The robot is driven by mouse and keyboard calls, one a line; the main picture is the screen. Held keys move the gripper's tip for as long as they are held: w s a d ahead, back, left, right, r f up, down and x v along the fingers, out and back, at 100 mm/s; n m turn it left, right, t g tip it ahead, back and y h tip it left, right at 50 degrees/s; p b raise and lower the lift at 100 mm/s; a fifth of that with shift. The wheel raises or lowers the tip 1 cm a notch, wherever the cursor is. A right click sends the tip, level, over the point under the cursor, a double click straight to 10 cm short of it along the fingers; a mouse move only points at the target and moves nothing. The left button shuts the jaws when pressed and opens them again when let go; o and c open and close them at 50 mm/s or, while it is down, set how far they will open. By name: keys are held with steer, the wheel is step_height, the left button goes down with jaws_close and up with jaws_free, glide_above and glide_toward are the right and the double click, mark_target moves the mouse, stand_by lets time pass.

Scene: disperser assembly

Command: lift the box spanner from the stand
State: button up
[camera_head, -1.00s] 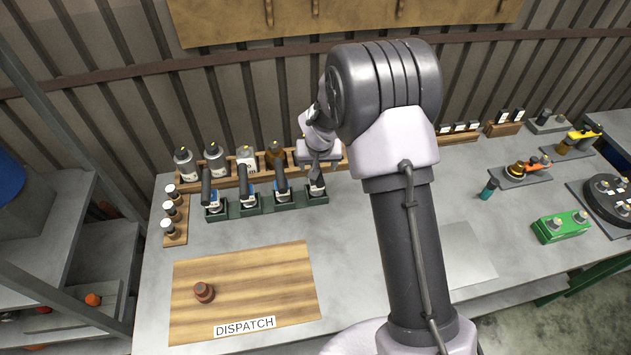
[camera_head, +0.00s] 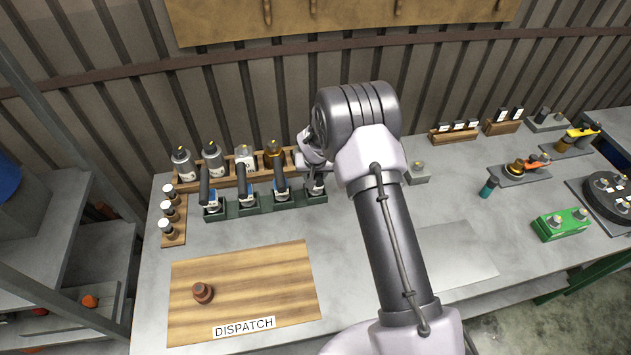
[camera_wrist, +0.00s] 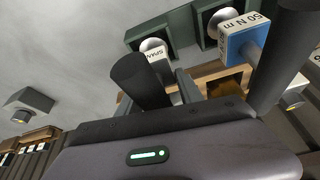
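The box spanner (camera_wrist: 155,55) is in the end slot of the dark green stand (camera_head: 265,206), at its right end in the head view. Its white label, partly reading "SPAN", and its black handle show in the wrist view. In the head view my gripper (camera_head: 317,178) is over that end slot and hides most of the spanner. In the wrist view my gripper (camera_wrist: 153,93) is at the handle, with a grey finger to its right and a narrow gap between them. It looks open; the other finger is mostly hidden.
Other black-handled tools stand close by in the stand, including a blue one marked 50 N m (camera_wrist: 243,40). A wooden rack of bottles (camera_head: 230,180) is right behind.

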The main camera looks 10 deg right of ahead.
jaws_close()
